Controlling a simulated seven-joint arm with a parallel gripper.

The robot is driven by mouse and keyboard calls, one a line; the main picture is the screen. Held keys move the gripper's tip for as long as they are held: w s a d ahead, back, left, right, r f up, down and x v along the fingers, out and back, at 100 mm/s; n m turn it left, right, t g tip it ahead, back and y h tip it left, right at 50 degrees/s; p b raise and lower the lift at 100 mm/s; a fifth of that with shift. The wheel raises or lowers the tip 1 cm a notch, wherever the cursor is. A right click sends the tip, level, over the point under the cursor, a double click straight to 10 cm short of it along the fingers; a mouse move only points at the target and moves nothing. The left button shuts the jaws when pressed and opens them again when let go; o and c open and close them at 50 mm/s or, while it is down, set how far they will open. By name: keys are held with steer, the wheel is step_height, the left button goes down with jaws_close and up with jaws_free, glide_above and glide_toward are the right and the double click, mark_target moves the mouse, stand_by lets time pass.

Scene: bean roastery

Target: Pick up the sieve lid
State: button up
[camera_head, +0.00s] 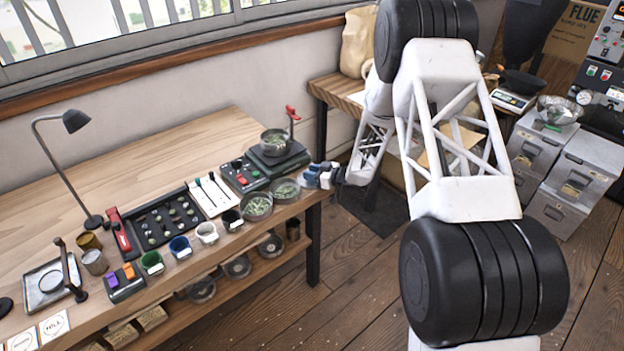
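My gripper (318,177) is at the right end of the wooden workbench, just right of the two round dishes. It is small in this view, and I cannot tell whether its fingers are open or shut. A round dish with green beans (285,190) is the nearer one to my gripper, and a second dish with green beans (257,206) is left of it. Several grey round pieces (238,266) lie on the bench's lower shelf. I cannot tell which round piece is the sieve lid.
Cups (207,233), a black bean tray (163,222) and a lamp (75,122) crowd the workbench (150,160). Its back middle is clear. Metal bins (585,168) stand at right.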

jaws_close()
steer(key=shift+r, duration=0.2)
steer(key=shift+s+r, duration=0.1)
steer(key=shift+r, duration=1.55)
steer(key=s+d, duration=0.2)
steer(key=s, duration=0.5)
steer(key=s+d+r, duration=0.1)
steer(key=s+d, duration=0.1)
steer(key=s, duration=0.6)
steer(key=shift+d+r, duration=0.15)
steer(key=shift+d, duration=0.15)
steer(key=s+a+r, duration=0.1)
steer(key=a+r, duration=0.1)
steer(key=a, duration=0.8)
steer(key=a+r, duration=0.2)
steer(key=a, duration=0.9)
steer(key=shift+s+a+r, duration=0.3)
steer(key=shift+s+r, duration=0.05)
steer(key=shift+s, duration=0.05)
